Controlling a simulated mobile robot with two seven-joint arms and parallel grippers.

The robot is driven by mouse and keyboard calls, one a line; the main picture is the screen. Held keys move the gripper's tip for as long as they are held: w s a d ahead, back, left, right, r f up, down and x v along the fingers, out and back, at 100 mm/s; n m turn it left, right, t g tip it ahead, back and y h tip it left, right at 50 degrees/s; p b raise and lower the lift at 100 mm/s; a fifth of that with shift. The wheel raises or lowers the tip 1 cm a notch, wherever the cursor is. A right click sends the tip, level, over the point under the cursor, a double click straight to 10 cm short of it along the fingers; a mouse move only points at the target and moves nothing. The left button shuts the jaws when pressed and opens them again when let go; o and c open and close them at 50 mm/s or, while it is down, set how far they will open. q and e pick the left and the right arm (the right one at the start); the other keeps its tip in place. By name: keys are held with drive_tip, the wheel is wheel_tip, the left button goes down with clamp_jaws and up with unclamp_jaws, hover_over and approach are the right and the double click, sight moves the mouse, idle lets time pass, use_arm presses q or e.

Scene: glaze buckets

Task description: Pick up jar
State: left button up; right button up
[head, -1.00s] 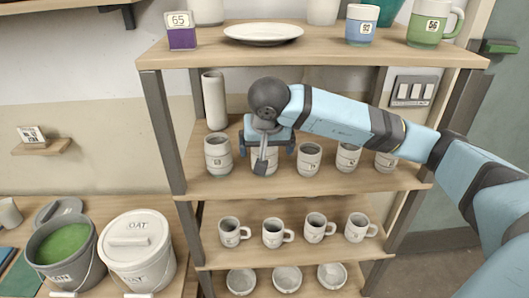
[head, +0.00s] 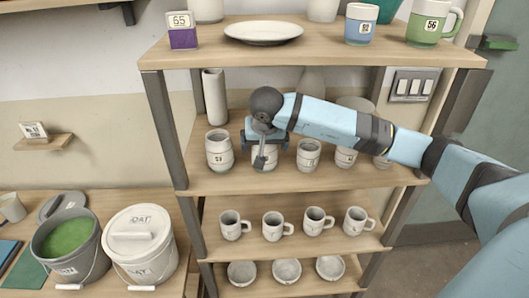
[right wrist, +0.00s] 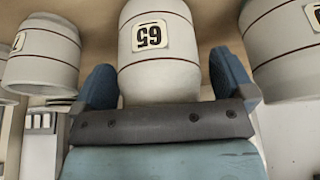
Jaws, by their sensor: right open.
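A row of pale jars stands on the second shelf in the head view. My right gripper (head: 264,156) is at the second jar (head: 264,157) from the left and partly hides it. In the right wrist view this jar (right wrist: 160,45) is white with thin stripes and an upside-down number label. The open fingers of my right gripper (right wrist: 165,88) are on either side of the jar's near part. I cannot tell whether they touch it. My left gripper is out of view.
Neighbouring jars stand close on the left (head: 219,150) and right (head: 308,155). The top shelf (head: 310,55) is just above my arm. Mugs (head: 272,226) fill the shelf below. A tall vase (head: 214,97) stands behind.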

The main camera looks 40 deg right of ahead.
drive_tip(key=c, duration=1.1)
drive_tip(key=shift+r, duration=0.1)
drive_tip(key=shift+c, duration=0.2)
